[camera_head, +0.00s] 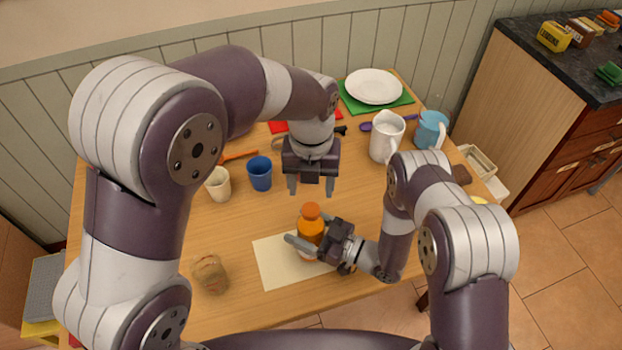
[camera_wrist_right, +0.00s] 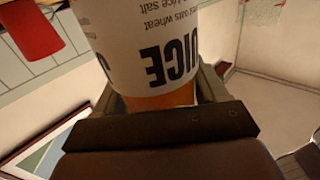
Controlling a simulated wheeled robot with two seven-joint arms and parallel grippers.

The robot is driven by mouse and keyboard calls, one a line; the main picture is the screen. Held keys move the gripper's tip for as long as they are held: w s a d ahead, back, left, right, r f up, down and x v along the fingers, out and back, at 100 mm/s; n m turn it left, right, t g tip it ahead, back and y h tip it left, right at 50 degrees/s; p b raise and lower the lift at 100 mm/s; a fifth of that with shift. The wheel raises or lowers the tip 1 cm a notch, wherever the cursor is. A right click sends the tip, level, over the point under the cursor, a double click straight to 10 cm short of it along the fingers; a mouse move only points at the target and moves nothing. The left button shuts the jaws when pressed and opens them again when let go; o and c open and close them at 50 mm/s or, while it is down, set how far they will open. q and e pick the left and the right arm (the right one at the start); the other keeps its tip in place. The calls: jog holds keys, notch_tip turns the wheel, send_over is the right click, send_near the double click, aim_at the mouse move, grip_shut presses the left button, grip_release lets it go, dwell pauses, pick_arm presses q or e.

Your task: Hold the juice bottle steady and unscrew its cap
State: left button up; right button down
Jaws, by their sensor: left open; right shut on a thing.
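The orange juice bottle (camera_head: 309,229) stands upright on a pale mat (camera_head: 270,272) near the table's front, with its orange cap (camera_head: 311,210) on top. My right gripper (camera_head: 306,244) is shut on the bottle's body from the right. In the right wrist view the bottle's white label (camera_wrist_right: 150,50) with "JUICE" fills the space between the fingers (camera_wrist_right: 155,100). My left gripper (camera_head: 313,191) is open and empty, pointing down above and behind the bottle, apart from the cap.
A blue cup (camera_head: 259,174) and a cream cup (camera_head: 218,184) stand left of my left gripper. A brown jar-like thing (camera_head: 210,275) is at front left. A white pitcher (camera_head: 386,137), blue mug (camera_head: 431,130) and plate (camera_head: 374,86) stand at back right.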

aim_at(311, 208)
pick_arm(q)
notch_tip(311, 208, down, 7)
jog(key=shift+f, duration=0.1)
grip_shut()
jog(key=n, duration=0.8)
jog(key=shift+n, duration=0.3)
jog(key=n, duration=0.3)
jog(key=shift+n, duration=0.4)
jog(key=n, duration=0.8)
jog(key=shift+w, duration=0.1)
jog(key=n, duration=1.2)
jog(key=shift+n, duration=0.3)
jog(key=n, duration=0.3)
jog(key=shift+n, duration=0.4)
jog(key=n, duration=1.1)
jog(key=shift+r+n, duration=0.2)
jog(key=shift+n, duration=0.1)
jog(key=n, duration=0.5)
jog(key=shift+n, duration=0.4)
